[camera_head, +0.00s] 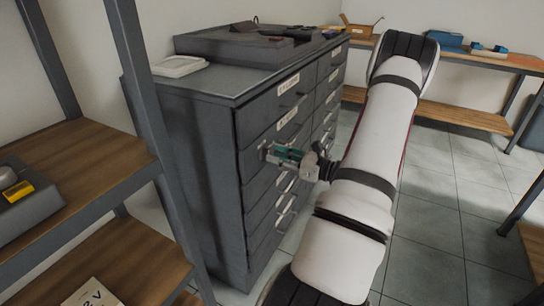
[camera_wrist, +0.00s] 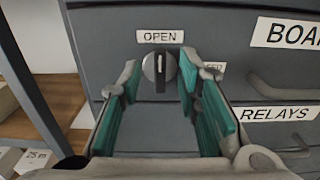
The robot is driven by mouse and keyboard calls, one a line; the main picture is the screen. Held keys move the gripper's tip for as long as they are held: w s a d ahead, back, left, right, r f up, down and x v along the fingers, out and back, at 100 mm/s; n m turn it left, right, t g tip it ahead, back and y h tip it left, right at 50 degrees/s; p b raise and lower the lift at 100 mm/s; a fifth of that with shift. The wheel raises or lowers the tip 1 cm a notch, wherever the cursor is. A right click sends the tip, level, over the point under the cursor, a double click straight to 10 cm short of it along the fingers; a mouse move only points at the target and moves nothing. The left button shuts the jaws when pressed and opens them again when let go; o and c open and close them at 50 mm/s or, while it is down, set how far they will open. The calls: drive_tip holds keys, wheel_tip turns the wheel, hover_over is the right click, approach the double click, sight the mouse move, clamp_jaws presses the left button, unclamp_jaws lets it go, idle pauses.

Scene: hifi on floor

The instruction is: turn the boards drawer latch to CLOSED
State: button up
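The boards drawer latch (camera_wrist: 160,69) is a round grey knob on the dark drawer front, its pale bar upright beneath the OPEN label (camera_wrist: 160,36). A second label (camera_wrist: 212,67), right of the knob, is partly hidden by a finger; its end reads "SED". The cut-off BOARDS label (camera_wrist: 289,32) is at the upper right. My gripper (camera_wrist: 160,88) is open, its green-padded fingers on the left and right of the knob with gaps showing. In the head view, my gripper (camera_head: 284,154) is at the cabinet's front; the latch cannot be made out there.
The grey drawer cabinet (camera_head: 190,140) has several drawers with handles; the RELAYS drawer label (camera_wrist: 278,113) is lower right. A shelf rack (camera_head: 85,165) stands close on the left. A workbench (camera_head: 470,58) is at the back. Tiled floor (camera_head: 430,240) is open at right.

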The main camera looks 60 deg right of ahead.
drive_tip(key=shift+w+a, duration=0.1)
drive_tip(key=shift+w, duration=1)
clamp_jaws()
drive_tip(key=shift+r+m+p, duration=0.1)
drive_tip(key=shift+m+p, duration=0.2)
drive_tip(key=shift+p, duration=0.05)
drive_tip(key=shift+d+f+m+p, duration=0.25)
drive_tip(key=shift+m+p, duration=1.5)
drive_tip(key=shift+m, duration=1.1)
drive_tip(key=shift+d+f+m+p, duration=0.15)
drive_tip(key=shift+f+m+p, duration=0.1)
drive_tip(key=shift+m+p, duration=2.1)
drive_tip(key=shift+d+f+m+p, duration=0.25)
drive_tip(key=shift+m+p, duration=0.95)
drive_tip(key=shift+m, duration=2.2)
